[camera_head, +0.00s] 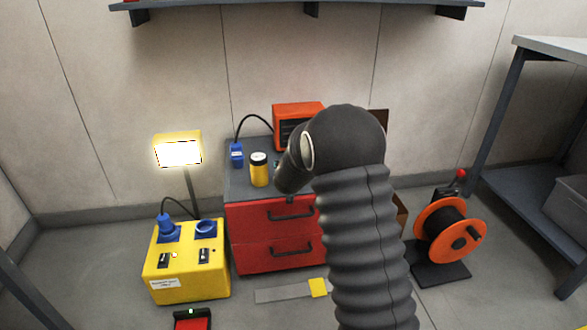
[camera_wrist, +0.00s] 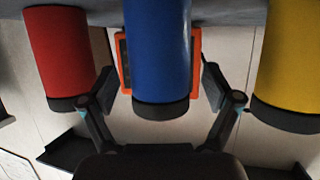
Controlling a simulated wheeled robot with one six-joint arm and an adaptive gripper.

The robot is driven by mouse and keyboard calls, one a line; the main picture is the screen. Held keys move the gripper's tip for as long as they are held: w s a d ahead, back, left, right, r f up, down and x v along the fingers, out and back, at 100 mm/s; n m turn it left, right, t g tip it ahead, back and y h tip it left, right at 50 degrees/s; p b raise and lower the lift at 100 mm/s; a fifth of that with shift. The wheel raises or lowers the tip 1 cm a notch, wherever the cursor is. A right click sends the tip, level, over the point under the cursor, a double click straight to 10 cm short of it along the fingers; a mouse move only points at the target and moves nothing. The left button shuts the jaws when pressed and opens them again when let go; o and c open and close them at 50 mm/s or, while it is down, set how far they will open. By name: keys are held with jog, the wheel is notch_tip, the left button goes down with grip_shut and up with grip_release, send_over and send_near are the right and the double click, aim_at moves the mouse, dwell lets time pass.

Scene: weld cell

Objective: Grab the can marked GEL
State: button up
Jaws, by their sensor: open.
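The wrist view is upside down. It shows a red can (camera_wrist: 62,55), a blue can (camera_wrist: 158,50) and a yellow can (camera_wrist: 290,60), each with a dark lid, on a grey top. My gripper (camera_wrist: 160,88) is open, with one finger on each side of the blue can; I cannot tell whether they touch it. No GEL mark is readable on any can. In the head view the yellow can (camera_head: 259,170) stands on the red cabinet (camera_head: 270,253), left of my arm. My arm hides the red and blue cans and most of the gripper there.
An orange box (camera_head: 297,120) with a black cable stands behind the cans; a small blue item (camera_head: 237,155) is at the cabinet's left. A yellow control box (camera_head: 187,270) with a lit lamp (camera_head: 178,152) stands left. An orange cable reel (camera_head: 447,232) stands right.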

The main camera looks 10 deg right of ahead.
jog(key=shift+w+d+f, duration=0.1)
jog(key=shift+w+f, duration=0.1)
jog(key=shift+w, duration=0.25)
jog(key=c, duration=1.5)
jog(key=shift+r, duration=0.1)
jog(key=shift+c, duration=0.3)
